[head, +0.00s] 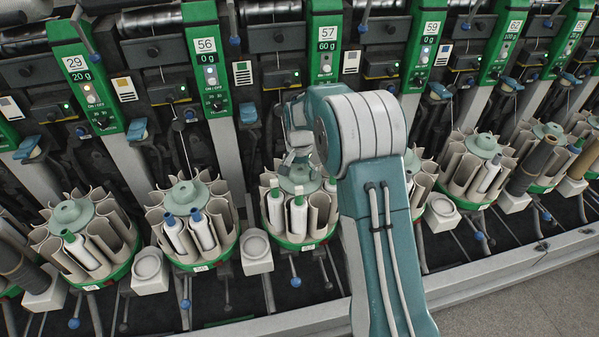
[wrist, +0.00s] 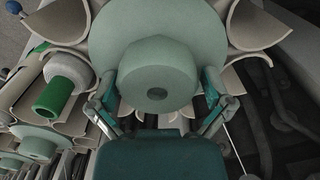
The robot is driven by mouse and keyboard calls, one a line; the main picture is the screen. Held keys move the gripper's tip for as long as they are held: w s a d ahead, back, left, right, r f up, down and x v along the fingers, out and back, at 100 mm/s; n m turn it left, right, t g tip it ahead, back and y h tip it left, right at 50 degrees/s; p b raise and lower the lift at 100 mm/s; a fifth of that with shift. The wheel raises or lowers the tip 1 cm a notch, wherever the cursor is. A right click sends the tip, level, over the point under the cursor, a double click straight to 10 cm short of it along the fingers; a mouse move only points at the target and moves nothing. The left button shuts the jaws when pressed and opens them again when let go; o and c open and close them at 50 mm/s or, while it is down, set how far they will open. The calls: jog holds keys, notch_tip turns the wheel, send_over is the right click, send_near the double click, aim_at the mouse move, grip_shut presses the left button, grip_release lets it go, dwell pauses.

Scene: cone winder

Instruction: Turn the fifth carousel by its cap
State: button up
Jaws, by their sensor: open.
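The carousel (head: 302,240) under unit 57 has a green base, beige compartments and a pale green cap (head: 298,183). It holds white bobbins with green and white tips. My gripper (head: 298,160) is directly over this cap and partly hides it. In the wrist view the cap (wrist: 157,60) is a round plate with a raised faceted knob. My gripper (wrist: 160,92) is open, with one finger on each side of the knob's near edge. I cannot tell whether the fingers touch it. Nothing is held.
Similar carousels stand on both sides, one with blue-tipped bobbins (head: 190,222) to the left and one (head: 480,165) to the right. A grey cup holder (head: 257,250) sits close beside the carousel. A metal rail (head: 500,270) runs along the front.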

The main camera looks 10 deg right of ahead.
jog(key=shift+c, duration=0.3)
jog(key=c, duration=1)
jog(key=shift+n, duration=0.3)
jog(key=n, duration=0.3)
jog(key=shift+n, duration=0.3)
jog(key=n, duration=0.3)
jog(key=shift+n, duration=0.3)
jog(key=n, duration=0.4)
jog(key=shift+n, duration=1.9)
